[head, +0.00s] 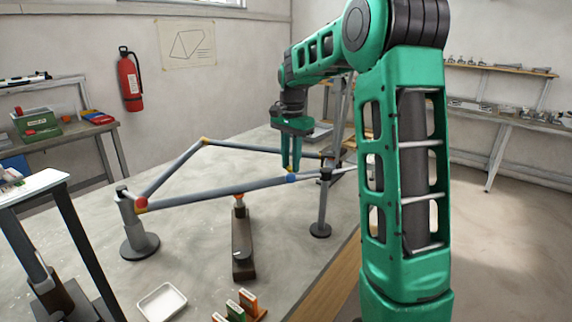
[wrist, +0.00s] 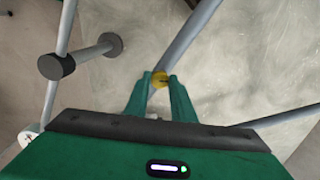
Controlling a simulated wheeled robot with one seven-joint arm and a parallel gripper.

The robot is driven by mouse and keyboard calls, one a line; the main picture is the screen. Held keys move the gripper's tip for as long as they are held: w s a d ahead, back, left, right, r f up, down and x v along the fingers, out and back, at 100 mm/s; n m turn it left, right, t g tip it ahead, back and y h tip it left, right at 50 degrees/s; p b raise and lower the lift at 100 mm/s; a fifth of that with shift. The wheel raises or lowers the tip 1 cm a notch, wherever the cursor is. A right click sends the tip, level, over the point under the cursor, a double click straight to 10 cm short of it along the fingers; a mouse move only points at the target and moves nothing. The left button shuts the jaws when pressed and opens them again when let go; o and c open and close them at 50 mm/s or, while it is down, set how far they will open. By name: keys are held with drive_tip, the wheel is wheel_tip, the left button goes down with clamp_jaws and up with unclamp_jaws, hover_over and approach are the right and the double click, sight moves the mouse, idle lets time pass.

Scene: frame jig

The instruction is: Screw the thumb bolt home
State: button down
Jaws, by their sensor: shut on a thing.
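My gripper (head: 291,168) points down at the near right corner of a bicycle-like frame of grey tubes (head: 220,191). The yellow piece sits at a grey tube (wrist: 186,38). In the head view the fingertips are by a blue joint (head: 291,178), and the bolt cannot be made out there. How deep the bolt sits cannot be told.
The frame has a red joint (head: 141,204) and an orange-yellow joint (head: 205,141). A left stand (head: 140,240) and right stand (head: 322,205) hold it above the bench. A white tray (head: 162,302) and small coloured boxes (head: 240,305) lie at the front.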

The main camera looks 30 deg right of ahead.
drive_tip(key=shift+s+d, duration=0.1)
drive_tip(key=shift+d, duration=0.15)
drive_tip(key=c, duration=1.5)
unclamp_jaws()
drive_tip(key=shift+s+r, duration=0.1)
drive_tip(key=shift+a, duration=0.1)
wheel_tip(320, 180, up, 11)
drive_tip(key=shift+f, duration=0.2)
